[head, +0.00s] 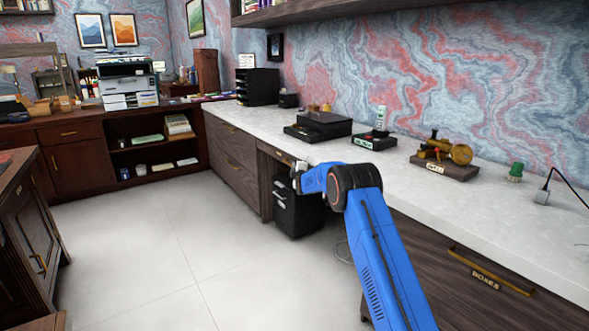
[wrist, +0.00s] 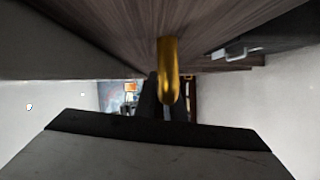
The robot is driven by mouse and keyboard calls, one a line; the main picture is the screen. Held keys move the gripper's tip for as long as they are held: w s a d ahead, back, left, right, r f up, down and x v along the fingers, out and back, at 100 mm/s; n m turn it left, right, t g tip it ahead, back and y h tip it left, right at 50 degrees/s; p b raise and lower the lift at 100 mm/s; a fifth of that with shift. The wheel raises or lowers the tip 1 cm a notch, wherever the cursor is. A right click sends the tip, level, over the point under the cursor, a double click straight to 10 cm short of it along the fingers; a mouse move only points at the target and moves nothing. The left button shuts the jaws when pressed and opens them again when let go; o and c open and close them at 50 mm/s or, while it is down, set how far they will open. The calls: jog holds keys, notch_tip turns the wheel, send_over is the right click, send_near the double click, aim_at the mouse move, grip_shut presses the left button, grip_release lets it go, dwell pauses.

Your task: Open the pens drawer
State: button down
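My gripper (head: 297,177) is at the front of the long desk, beside a shallow drawer (head: 272,153) under the white top. Any label on that drawer is too small to read, and my arm hides part of its front. In the wrist view a gold handle (wrist: 168,72) juts from a dark wood front (wrist: 120,30) close before my gripper. A dark finger shape (wrist: 150,97) shows beside the handle's end. Whether the fingers are open or touch the handle is not clear. I see no clear gap showing the drawer pulled out.
A black drawer cabinet (head: 297,213) stands under the desk below my gripper. A drawer labelled BOXES (head: 487,279) is at right. Black trays (head: 318,125) and a brass model (head: 445,153) sit on the desk. The pale floor (head: 150,250) at left is clear.

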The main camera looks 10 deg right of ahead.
jog(key=s+a, duration=0.5)
jog(key=a, duration=0.5)
jog(key=s+a, duration=0.5)
jog(key=a, duration=0.6)
jog(key=s+a, duration=0.5)
jog(key=a, duration=0.5)
jog(key=shift+a, duration=0.35)
jog(key=shift+f, duration=0.1)
jog(key=c, duration=1.8)
grip_release()
jog(key=shift+c, duration=0.2)
jog(key=s+d+r, duration=0.1)
jog(key=s, duration=1.6)
jog(key=shift+s+r, duration=0.15)
jog(key=shift+s, duration=0.05)
